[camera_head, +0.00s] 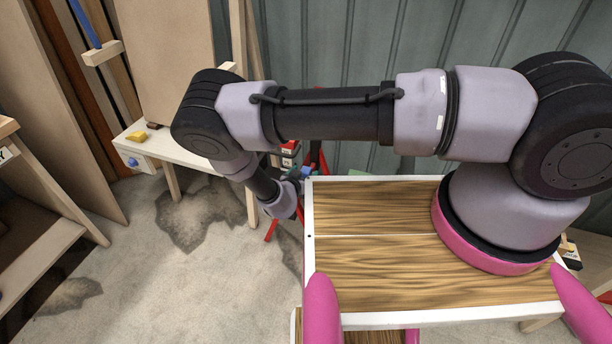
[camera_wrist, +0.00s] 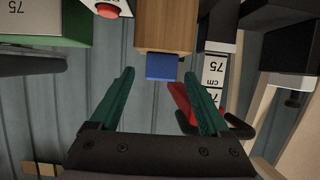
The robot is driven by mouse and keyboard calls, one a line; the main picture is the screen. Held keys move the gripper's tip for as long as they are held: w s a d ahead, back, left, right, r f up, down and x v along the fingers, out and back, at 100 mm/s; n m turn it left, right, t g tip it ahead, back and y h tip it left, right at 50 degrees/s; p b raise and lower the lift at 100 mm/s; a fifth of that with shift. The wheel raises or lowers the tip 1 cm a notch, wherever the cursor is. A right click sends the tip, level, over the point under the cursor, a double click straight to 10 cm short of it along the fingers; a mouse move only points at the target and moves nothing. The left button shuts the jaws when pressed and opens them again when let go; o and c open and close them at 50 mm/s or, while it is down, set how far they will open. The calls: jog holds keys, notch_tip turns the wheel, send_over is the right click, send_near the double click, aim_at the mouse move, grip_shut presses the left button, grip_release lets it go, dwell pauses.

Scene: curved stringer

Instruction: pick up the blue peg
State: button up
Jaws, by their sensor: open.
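A square-ended blue peg (camera_wrist: 163,66) sticks out of a wooden block (camera_wrist: 165,26) in the wrist view, near the top middle. My gripper (camera_wrist: 160,76) shows there with two green fingers spread apart. The blue end lies between and just beyond the fingertips, with a gap on each side. Nothing is held. In the head view my arm reaches left and down past the table, and a small blue patch (camera_head: 305,171) shows close by the gripper's end; I cannot tell if it is the same peg.
In the wrist view, a green box (camera_wrist: 45,25) marked 75, a red button (camera_wrist: 110,10), a red part (camera_wrist: 182,105) and dark labelled blocks surround the fingers. In the head view, a wood-topped table (camera_head: 370,260) stands at right and a white bench (camera_head: 180,150) at left.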

jog(key=shift+w+f, duration=0.2)
jog(key=shift+w, duration=0.2)
grip_shut()
jog(key=shift+r, duration=0.15)
